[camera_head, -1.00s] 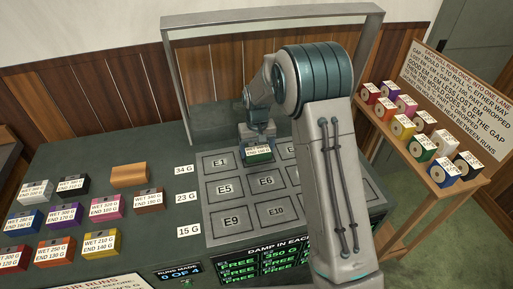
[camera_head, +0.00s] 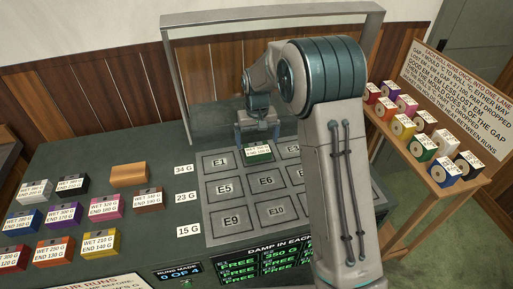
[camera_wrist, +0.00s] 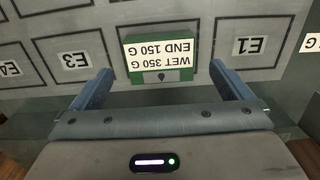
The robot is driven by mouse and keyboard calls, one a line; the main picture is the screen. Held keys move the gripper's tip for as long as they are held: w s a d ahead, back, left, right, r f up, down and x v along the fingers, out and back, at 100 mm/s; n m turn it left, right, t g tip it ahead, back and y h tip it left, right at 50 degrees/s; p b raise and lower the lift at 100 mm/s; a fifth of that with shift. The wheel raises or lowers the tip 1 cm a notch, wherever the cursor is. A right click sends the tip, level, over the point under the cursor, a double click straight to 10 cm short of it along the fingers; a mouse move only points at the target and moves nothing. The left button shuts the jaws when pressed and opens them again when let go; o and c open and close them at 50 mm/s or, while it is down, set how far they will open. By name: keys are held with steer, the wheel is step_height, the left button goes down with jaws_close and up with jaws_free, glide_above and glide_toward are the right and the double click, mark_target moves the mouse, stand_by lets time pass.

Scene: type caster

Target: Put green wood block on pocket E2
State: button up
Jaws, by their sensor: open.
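The green wood block (camera_head: 258,153) lies on pocket E2 of the grey pocket board (camera_head: 213,245), between the E1 and E3 pockets. Its white label reads WET 350 G, END 150 G in the wrist view (camera_wrist: 160,76). My gripper (camera_head: 258,143) is open behind and above the block. In the wrist view its two fingers (camera_wrist: 163,88) are spread apart to either side of the block, with a gap on both sides. The E2 label is hidden under the block.
Several labelled coloured blocks, such as the pink block (camera_head: 107,207), stand on the dark table (camera_head: 150,165) at left. A metal frame (camera_head: 180,85) rises behind the board. A wooden side stand (camera_head: 440,190) at right holds several coloured rolls.

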mark_target(257, 148)
step_height(257, 148, up, 7)
steer(key=s+d+r+m+t, duration=0.1)
steer(key=s+d+r, duration=0.3)
steer(key=s, duration=0.3)
steer(key=s+d+r, duration=0.3)
steer(key=s+r, duration=0.1)
steer(key=s, duration=0.2)
steer(key=s+d+f+t, duration=0.1)
steer(key=s+d, duration=0.1)
steer(key=s, duration=0.6)
steer(key=s+d+f+m+t, duration=0.1)
steer(key=s+d, duration=0.1)
steer(key=s, duration=0.7)
steer(key=shift+d+f, duration=0.15)
steer(key=shift+d, duration=0.2)
